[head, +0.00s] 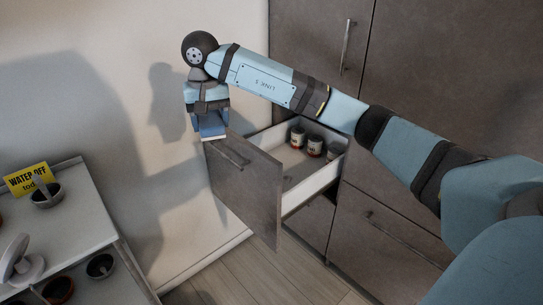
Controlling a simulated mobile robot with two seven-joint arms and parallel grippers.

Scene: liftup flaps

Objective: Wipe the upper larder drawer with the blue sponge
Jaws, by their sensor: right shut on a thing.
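The upper larder drawer (246,190) is pulled out from the dark cabinet, with its grey-brown front and bar handle facing left. My right arm reaches in from the right over the open drawer. My right gripper (208,113) points down and is shut on the blue sponge (211,128), which has a pale underside. The sponge is at the top left corner of the drawer front; whether it touches the edge I cannot tell. My left gripper is not in view.
Several small jars (314,145) stand at the back of the open drawer. A pale counter (85,225) at the lower left holds a yellow "WATER OFF" sign (27,180) and a grey mortar (46,195). Wooden floor (225,276) lies clear between counter and cabinet.

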